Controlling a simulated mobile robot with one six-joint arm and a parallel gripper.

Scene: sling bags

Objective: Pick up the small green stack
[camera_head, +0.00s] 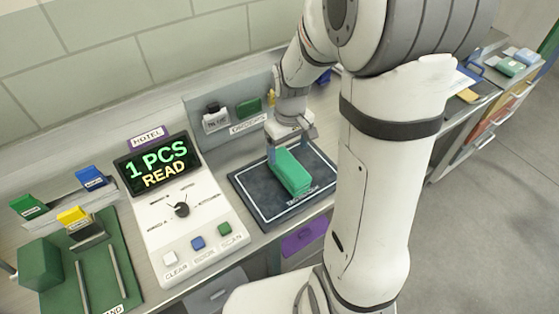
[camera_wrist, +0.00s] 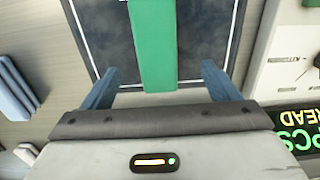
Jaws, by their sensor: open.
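The small green stack (camera_head: 290,171) is a long green block lying on a dark mat (camera_head: 256,205) in the head view. In the wrist view the green stack (camera_wrist: 155,45) runs from the top edge down between my fingers. My gripper (camera_head: 290,150) is directly over the back end of the stack. In the wrist view my gripper (camera_wrist: 158,85) has its two blue-grey fingers spread wide, one on each side of the stack, with visible gaps. The fingers are open and empty. How high the fingertips are above the mat I cannot tell.
A white device (camera_head: 190,225) with a display reading "1 PCS READ" stands left of the mat. A larger green block (camera_head: 40,265) and a green stand (camera_head: 112,262) are further left. A grey panel (camera_head: 197,107) with small items rises behind the mat.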

